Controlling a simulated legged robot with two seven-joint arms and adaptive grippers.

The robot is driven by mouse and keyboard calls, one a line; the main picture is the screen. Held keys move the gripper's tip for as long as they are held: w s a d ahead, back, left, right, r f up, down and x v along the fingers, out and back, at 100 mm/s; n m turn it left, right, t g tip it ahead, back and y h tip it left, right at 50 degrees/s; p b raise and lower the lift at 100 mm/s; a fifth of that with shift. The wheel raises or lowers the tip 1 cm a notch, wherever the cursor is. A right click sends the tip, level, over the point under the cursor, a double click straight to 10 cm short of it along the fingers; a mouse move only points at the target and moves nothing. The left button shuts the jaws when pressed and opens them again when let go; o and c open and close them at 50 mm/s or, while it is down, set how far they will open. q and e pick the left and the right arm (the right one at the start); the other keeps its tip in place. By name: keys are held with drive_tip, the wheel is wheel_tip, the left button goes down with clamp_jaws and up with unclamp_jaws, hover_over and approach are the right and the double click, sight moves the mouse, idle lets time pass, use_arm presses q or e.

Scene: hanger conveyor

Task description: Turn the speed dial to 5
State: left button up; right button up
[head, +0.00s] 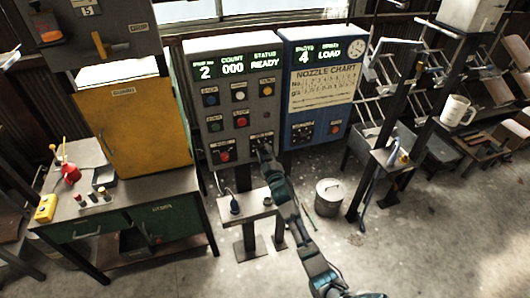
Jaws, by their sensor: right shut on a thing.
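The grey control panel (222,93) stands in the middle of the head view. Its display (234,67) reads 2, 000 and READY under small headings; the heading over the 2 is too small to read surely. My right gripper (264,146) reaches up from below to the panel's lower right corner. It is shut on a control there, taken to be the speed dial, beneath a small label. The gripper hides most of this dial, so its pointer and numbers cannot be read. My left gripper is not in view.
Coloured buttons sit above the gripper, and a red knob (224,156) is just left of it. A blue panel (318,112) with a nozzle chart adjoins on the right. A small shelf (246,207) projects below. A bucket (328,198) stands on the floor to the right.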

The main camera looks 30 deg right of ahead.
drive_tip(key=m+p, duration=0.1)
drive_tip(key=m, duration=0.3)
drive_tip(key=shift+f, duration=0.2)
drive_tip(key=m+p, duration=0.2)
drive_tip(key=m, duration=0.2)
drive_tip(key=shift+a+m+g+p, duration=0.15)
drive_tip(key=shift+m+g+p, duration=0.15)
drive_tip(key=shift+m+g, duration=0.1)
drive_tip(key=m+p, duration=0.2)
drive_tip(key=m, duration=0.2)
drive_tip(key=shift+h, duration=0.3)
drive_tip(key=shift+m+p, duration=0.7)
drive_tip(key=shift+m, duration=1)
drive_tip(key=o, duration=1.1)
drive_tip(key=shift+o, duration=0.3)
drive_tip(key=shift+w, duration=0.15)
drive_tip(key=shift+r, duration=0.1)
